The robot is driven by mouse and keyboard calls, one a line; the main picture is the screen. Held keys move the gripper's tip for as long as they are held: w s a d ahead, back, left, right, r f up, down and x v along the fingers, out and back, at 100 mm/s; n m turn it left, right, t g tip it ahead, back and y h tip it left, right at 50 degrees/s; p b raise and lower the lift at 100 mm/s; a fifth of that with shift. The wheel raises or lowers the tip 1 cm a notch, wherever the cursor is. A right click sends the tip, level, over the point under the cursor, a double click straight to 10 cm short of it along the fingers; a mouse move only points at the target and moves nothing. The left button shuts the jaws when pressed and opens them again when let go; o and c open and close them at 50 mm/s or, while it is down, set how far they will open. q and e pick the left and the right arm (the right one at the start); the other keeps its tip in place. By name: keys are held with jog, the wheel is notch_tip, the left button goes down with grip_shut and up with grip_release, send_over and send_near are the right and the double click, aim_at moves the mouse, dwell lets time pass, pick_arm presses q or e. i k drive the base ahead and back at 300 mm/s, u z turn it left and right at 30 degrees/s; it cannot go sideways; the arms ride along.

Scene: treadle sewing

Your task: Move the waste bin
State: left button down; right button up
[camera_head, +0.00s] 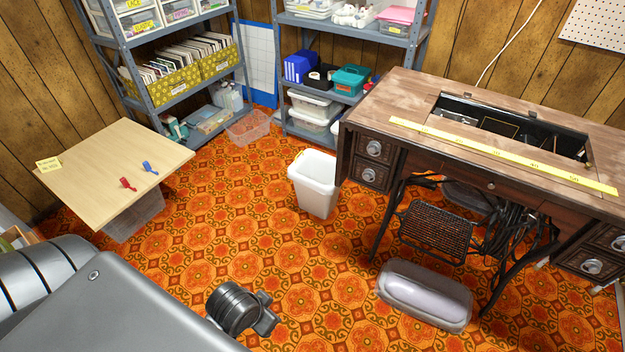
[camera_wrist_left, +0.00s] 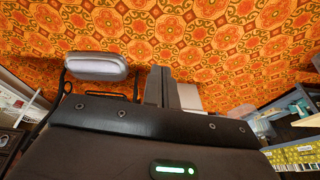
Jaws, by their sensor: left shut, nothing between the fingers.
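The waste bin (camera_head: 315,183) is a white, open-topped, tapered bin. It stands upright on the orange patterned floor, left of the sewing table's drawers. In the left wrist view a pale patch just right of the fingers looks like the bin (camera_wrist_left: 190,97), mostly hidden behind them. My left gripper (camera_wrist_left: 165,88) is shut and empty, with its two fingers together. It is apart from the bin as far as I can tell. In the head view a dark part of my arm shows at the bottom, nearer than the bin. My right gripper is not in view.
The treadle sewing table (camera_head: 400,105) stands right of the bin, its iron treadle (camera_head: 437,231) below. A grey rounded case (camera_head: 425,295) lies on the floor in front. A low wooden table (camera_head: 105,165) is at left. Shelves (camera_head: 165,55) line the back. Floor left of the bin is clear.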

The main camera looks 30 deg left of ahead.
aim_at(318, 204)
jog(key=z, duration=0.05)
jog(key=i, duration=0.35)
jog(key=z, duration=2.75)
jog(key=k, duration=0.4)
jog(key=u, duration=2.65)
